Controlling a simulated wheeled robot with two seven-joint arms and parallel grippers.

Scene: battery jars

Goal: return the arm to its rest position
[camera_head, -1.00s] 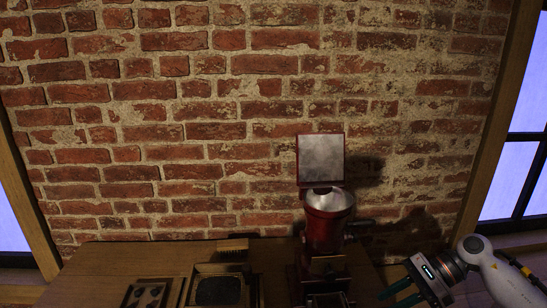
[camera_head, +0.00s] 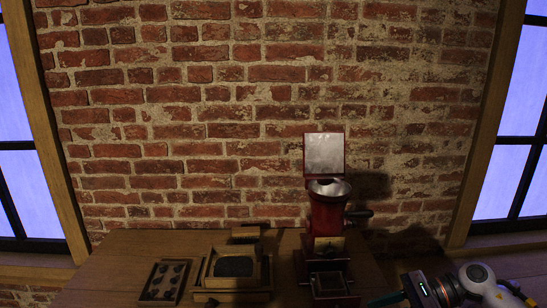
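My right arm comes in at the lower right corner. My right gripper (camera_head: 388,299) is beside the right edge of the wooden table (camera_head: 120,262), partly cut off by the bottom of the picture. One teal finger shows, pointing left; whether the gripper is open or shut I cannot tell. No held object shows. My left gripper and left arm are not in view.
A red grinder (camera_head: 327,222) with a raised square lid (camera_head: 324,154) stands at the table's right. Left of it is a wooden box with a dark top (camera_head: 233,267), then a small tray (camera_head: 151,283) holding several dark pieces. A brick wall (camera_head: 240,110) stands behind.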

